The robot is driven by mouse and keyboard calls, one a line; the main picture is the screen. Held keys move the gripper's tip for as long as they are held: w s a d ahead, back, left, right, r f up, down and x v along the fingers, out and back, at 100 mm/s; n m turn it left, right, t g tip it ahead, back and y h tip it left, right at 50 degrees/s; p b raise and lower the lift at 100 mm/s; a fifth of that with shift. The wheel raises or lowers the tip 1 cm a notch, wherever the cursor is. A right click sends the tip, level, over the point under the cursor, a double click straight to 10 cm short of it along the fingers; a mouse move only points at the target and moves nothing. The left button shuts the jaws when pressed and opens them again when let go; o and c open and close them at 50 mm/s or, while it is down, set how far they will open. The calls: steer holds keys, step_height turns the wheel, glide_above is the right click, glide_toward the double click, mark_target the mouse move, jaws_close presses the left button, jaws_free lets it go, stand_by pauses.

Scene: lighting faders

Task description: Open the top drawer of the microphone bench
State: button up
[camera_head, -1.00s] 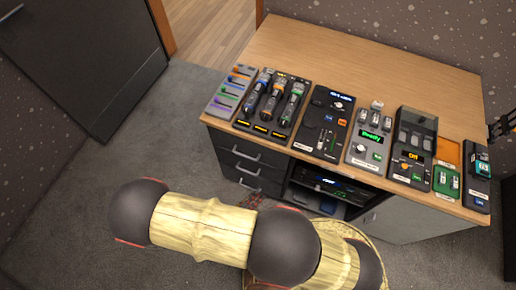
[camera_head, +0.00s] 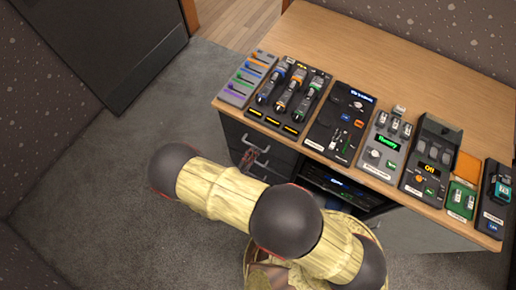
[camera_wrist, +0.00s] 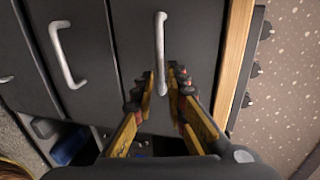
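The microphone bench has a wooden top (camera_head: 420,60) and a stack of dark drawers on its left side. The top drawer (camera_head: 233,128) is the one just under the wooden top and looks shut; its front also shows in the wrist view (camera_wrist: 200,40), beside the wood edge. Its silver bar handle (camera_wrist: 160,40) runs up and down in the wrist view. My gripper (camera_wrist: 162,75) is open, with its fingertips on either side of the handle's near part; contact cannot be told.
A second drawer handle (camera_wrist: 66,55) lies to the left in the wrist view. Fader units and consoles (camera_head: 290,95) line the bench's front edge. An open bay with equipment (camera_head: 338,186) is right of the drawers. Grey carpet (camera_head: 110,180) is clear on the left.

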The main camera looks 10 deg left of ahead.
steer(key=shift+b+x, duration=0.45)
steer(key=shift+x, duration=1.55)
jaws_close()
